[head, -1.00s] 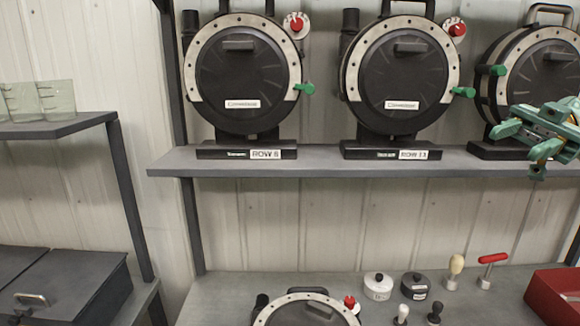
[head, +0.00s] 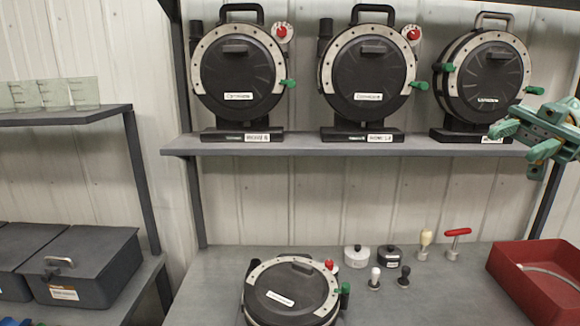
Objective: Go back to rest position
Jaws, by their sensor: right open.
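My right gripper (head: 518,142) is at the right edge of the head view, green and grey. It is open, with nothing seen between its fingers, and it is in front of the shelf's right end. Behind it to the left, a round black seed meter (head: 487,82) stands upright on the shelf. My left gripper is not in view.
Two more seed meters (head: 240,73) (head: 369,72) stand on the grey shelf (head: 350,146). Another meter (head: 291,292) lies on the bench (head: 425,300) below, near small discs, hand tools and a red tray (head: 538,290).

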